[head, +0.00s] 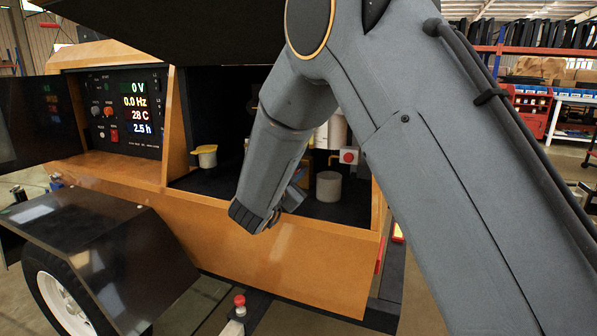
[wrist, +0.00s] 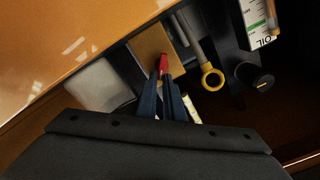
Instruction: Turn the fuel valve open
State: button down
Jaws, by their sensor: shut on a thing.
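In the wrist view my gripper (wrist: 164,84) has its two dark blue fingers close together on a small red handle, which I take to be the fuel valve (wrist: 163,63). Only the handle's red end shows beyond the fingertips, against a tan surface. The valve's body and its exact angle are hidden. In the head view my forearm and wrist reach down to the front of the open engine bay, and the fingers and the held handle are mostly hidden there.
A yellow-ringed dipstick (wrist: 212,78), a black cap (wrist: 255,77) and an oil bottle (wrist: 258,20) are right of the fingers. A pale cylinder (head: 328,187) and a yellow-topped cup (head: 207,155) are in the bay. The control panel (head: 122,110) reads 0 V.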

jog(key=shift+f, duration=0.35)
jog(key=c, duration=2)
grip_release()
jog(key=shift+a, duration=0.1)
jog(key=shift+o, duration=0.7)
jog(key=shift+r, duration=0.15)
jog(key=v, duration=0.7)
jog(key=shift+s+a+p, duration=0.1)
jog(key=shift+s+p, duration=0.2)
jog(key=shift+s, duration=0.1)
